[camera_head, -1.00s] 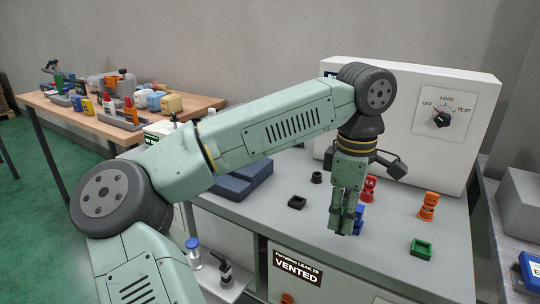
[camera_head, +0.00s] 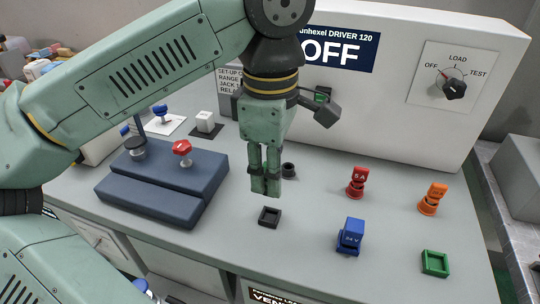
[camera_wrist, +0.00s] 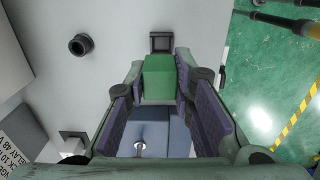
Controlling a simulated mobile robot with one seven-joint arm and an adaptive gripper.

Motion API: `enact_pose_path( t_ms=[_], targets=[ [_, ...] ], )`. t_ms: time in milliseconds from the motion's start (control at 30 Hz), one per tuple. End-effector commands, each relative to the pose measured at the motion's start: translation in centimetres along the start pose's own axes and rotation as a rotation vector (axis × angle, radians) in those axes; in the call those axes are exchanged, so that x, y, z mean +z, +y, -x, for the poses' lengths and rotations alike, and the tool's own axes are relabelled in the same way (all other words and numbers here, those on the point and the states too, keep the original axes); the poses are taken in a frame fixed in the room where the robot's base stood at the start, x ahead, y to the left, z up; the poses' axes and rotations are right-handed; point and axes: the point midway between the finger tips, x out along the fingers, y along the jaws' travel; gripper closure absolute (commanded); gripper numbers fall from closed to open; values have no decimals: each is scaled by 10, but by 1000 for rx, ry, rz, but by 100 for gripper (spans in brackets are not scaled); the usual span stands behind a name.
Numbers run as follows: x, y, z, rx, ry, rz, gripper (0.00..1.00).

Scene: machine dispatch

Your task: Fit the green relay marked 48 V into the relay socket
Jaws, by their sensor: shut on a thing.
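My gripper (camera_head: 265,190) is shut on a green block, the green relay (camera_wrist: 160,78), seen between the purple pads in the wrist view. Its marking is not readable. A small black square frame, seemingly the relay socket (camera_head: 269,217), lies empty on the grey bench top, just in front of and below the fingertips. It also shows in the wrist view (camera_wrist: 160,42), just beyond the relay's far end. The relay is apart from the socket in the head view; the exact gap is unclear.
A blue relay (camera_head: 350,236), an empty green square holder (camera_head: 435,263), a red part (camera_head: 357,182) and an orange part (camera_head: 432,198) stand to the right. A black ring (camera_head: 289,170) is behind the socket. A blue stepped block (camera_head: 165,190) is left. The machine panel (camera_head: 400,90) reads OFF.

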Motion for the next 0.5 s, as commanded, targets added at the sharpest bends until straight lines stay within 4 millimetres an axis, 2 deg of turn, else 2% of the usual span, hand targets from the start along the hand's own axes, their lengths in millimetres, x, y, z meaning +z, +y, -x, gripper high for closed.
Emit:
enact_pose_path(
  t_ms=[300,500],
  targets=[
    [0,1,-1,0,-1,-1,100],
    [0,0,-12,-1,-1,0,100]
  ],
)
